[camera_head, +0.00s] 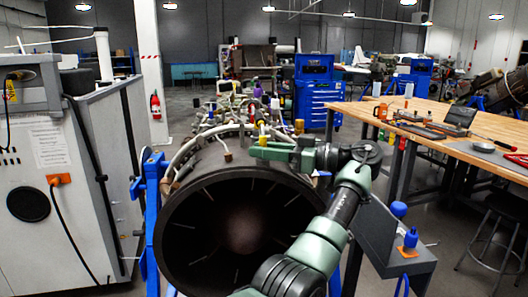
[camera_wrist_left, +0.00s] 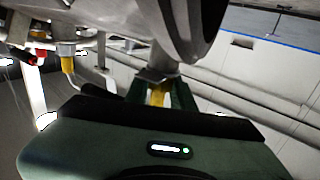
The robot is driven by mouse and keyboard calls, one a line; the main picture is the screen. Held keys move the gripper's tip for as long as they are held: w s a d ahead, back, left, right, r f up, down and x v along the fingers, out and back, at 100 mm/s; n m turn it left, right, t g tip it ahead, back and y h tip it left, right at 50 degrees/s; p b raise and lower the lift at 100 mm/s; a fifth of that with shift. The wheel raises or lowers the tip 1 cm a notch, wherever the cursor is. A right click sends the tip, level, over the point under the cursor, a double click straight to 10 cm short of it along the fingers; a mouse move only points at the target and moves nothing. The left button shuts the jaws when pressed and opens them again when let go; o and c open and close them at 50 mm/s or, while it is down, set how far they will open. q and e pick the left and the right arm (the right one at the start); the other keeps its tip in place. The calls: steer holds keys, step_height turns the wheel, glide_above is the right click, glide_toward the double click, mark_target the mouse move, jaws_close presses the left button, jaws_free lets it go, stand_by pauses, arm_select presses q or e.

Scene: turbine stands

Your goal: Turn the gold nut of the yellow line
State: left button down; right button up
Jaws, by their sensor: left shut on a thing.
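My left gripper (camera_head: 256,151) reaches over the top of the dark turbine casing (camera_head: 235,172) in the head view, its arm crossing the right side of the casing. In the left wrist view, the fingers of my left gripper (camera_wrist_left: 160,96) are closed around a gold-yellow nut (camera_wrist_left: 158,96), just below a grey fitting. Only a narrow part of the nut shows between the green fingers. A yellow piece (camera_head: 262,131) stands just behind the gripper in the head view. My right gripper is in neither view.
Another gold fitting on a pipe (camera_wrist_left: 68,62) and a red part (camera_wrist_left: 41,53) show at the left of the wrist view. Pipes run across the casing top. A blue stand (camera_head: 154,210) holds the casing. A wooden workbench (camera_head: 470,130) is at right, a grey cabinet (camera_head: 50,215) at left.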

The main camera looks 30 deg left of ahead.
arm_select(q)
steer(key=shift+n+g+h, duration=0.4)
steer(key=shift+n+g, duration=0.4)
steer(key=shift+g, duration=0.3)
steer(key=c, duration=1.2)
jaws_free()
steer(key=shift+a, duration=0.1)
